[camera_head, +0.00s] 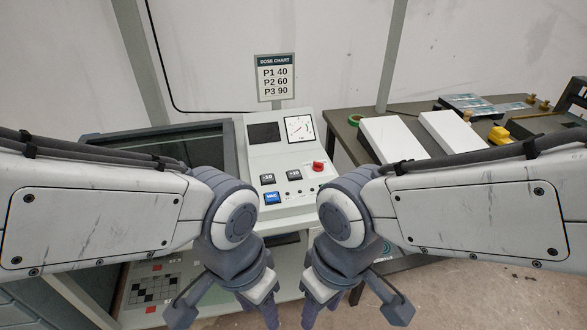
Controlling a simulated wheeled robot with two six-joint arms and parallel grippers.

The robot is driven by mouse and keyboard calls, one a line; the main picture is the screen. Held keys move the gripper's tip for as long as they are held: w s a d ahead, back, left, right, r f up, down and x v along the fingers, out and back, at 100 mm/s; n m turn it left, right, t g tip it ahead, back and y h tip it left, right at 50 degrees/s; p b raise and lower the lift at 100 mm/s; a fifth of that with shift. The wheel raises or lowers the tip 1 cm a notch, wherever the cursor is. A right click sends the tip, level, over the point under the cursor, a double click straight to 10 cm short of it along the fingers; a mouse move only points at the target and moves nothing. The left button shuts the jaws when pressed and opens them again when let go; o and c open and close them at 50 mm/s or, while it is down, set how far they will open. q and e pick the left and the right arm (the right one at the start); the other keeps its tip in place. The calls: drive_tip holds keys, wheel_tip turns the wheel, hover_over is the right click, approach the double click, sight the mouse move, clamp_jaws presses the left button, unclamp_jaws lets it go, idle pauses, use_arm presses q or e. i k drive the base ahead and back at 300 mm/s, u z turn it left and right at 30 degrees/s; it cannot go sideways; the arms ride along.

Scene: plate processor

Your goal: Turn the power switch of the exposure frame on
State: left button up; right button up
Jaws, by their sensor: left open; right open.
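The exposure frame's pale control panel (283,150) stands in the middle, beside its dark glass bed (195,148). The panel has a dark display (264,133), a round gauge (299,128), a red knob (318,166), a blue VAC button (272,198) and two dark buttons marked 10. I cannot tell which control is the power switch. My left gripper (225,310) and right gripper (352,310) point down in front of the panel, open and empty, apart from all controls. My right arm's wrist covers the panel's lower right corner.
A dose chart (275,78) stands behind the panel. The right-hand table (350,142) holds two white boxes (393,139) (453,132), a green tape roll (355,120) and a yellow object (499,135). A shelf with a checkered sheet (152,291) is below left.

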sight(317, 166)
drive_tip(key=u, duration=0.1)
drive_tip(key=k, duration=0.4)
drive_tip(key=z, duration=0.45)
drive_tip(key=i, duration=0.6)
drive_tip(key=u, duration=0.8)
drive_tip(key=i, duration=0.35)
drive_tip(key=u, duration=0.4)
